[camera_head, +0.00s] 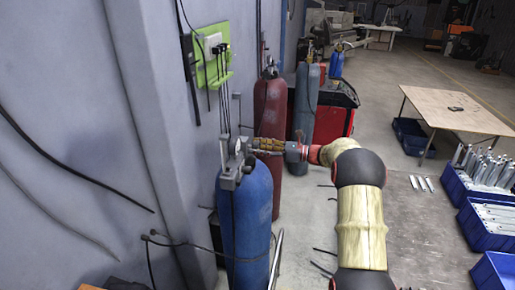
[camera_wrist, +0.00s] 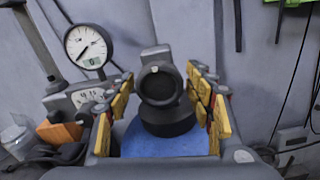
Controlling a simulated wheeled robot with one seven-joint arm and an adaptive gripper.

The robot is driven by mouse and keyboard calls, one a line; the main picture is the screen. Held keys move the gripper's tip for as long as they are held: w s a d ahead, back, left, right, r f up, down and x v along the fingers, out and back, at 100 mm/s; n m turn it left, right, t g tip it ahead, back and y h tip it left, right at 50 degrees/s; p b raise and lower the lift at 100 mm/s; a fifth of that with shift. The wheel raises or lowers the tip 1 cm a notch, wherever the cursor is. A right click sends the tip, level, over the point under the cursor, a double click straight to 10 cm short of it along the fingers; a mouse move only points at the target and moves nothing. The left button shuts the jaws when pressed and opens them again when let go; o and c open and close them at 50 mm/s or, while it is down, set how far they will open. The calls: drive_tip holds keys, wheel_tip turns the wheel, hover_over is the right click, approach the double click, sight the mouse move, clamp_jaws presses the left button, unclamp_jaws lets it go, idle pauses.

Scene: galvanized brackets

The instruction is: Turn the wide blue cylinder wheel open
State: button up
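The wide blue cylinder (camera_head: 247,225) stands upright against the wall in the head view; its blue top (camera_wrist: 150,141) fills the lower middle of the wrist view. A dark round wheel (camera_wrist: 161,85) sits above it and faces the wrist camera. My gripper (camera_head: 254,145) is at the valve, reaching in from the right. In the wrist view my gripper (camera_wrist: 162,80) is open, with a yellow-padded finger on each side of the wheel and visible gaps. I cannot tell how deep the wheel sits between the fingers. In the head view the gripper hides the wheel.
A pressure gauge (camera_wrist: 87,46) and grey valve body (camera_wrist: 78,98) are close left of my fingers. A red cylinder (camera_head: 270,105) and a grey-blue one (camera_head: 304,105) stand behind. The wall (camera_head: 90,130) is close beyond the valve. A table (camera_head: 455,108) and blue crates (camera_head: 480,238) are at right.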

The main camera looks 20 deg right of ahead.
drive_tip(key=c, duration=0.9)
